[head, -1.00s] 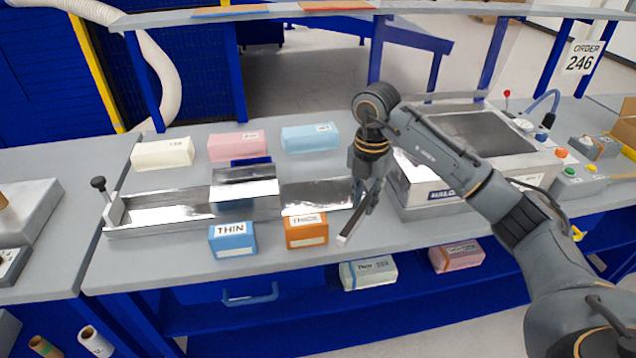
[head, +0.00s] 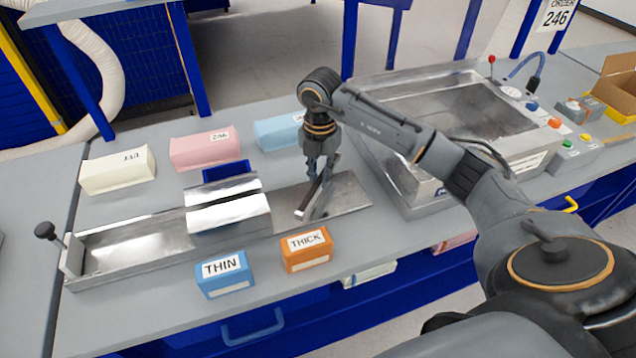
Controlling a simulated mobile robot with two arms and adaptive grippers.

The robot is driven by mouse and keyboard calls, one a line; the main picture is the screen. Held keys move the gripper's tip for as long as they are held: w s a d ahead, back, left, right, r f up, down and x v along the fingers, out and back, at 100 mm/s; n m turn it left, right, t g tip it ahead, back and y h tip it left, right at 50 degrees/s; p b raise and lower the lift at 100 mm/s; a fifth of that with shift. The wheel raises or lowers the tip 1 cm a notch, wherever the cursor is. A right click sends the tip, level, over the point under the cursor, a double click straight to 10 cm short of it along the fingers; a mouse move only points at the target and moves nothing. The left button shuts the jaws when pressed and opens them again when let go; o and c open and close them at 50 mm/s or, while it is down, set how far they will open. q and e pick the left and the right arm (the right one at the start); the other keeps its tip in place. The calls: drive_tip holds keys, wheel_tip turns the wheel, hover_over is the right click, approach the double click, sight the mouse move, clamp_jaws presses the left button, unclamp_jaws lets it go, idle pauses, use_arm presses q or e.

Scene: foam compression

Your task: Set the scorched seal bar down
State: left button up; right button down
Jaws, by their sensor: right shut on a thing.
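My right gripper (head: 320,182) is in the head view, pointing down at the right end of the shiny metal trough. It is shut on the seal bar (head: 303,212), a thin dark bar with a pale lower end. The bar slants down to the left, over or on the bare metal plate (head: 347,194) at that end. I cannot tell whether it touches the plate. Scorch marks are too small to make out. My left gripper is not in view.
The THIN blue box (head: 224,274) and THICK orange box (head: 306,250) stand in front of the trough (head: 125,254). Cream (head: 118,170), pink (head: 205,150) and light blue (head: 280,132) blocks lie behind it. A large machine (head: 450,125) stands close on the right.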

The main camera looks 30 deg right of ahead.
sight(318, 178)
drive_tip(key=shift+w+f, duration=0.15)
drive_tip(key=shift+f, duration=0.25)
wheel_tip(318, 178, down, 4)
drive_tip(key=shift+w+r+p, duration=0.1)
drive_tip(key=shift+r+p, duration=0.05)
drive_tip(key=shift+p, duration=0.3)
drive_tip(key=c, duration=1.3)
unclamp_jaws()
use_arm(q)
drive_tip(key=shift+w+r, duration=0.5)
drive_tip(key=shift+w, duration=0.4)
use_arm(e)
drive_tip(key=shift+o, duration=0.2)
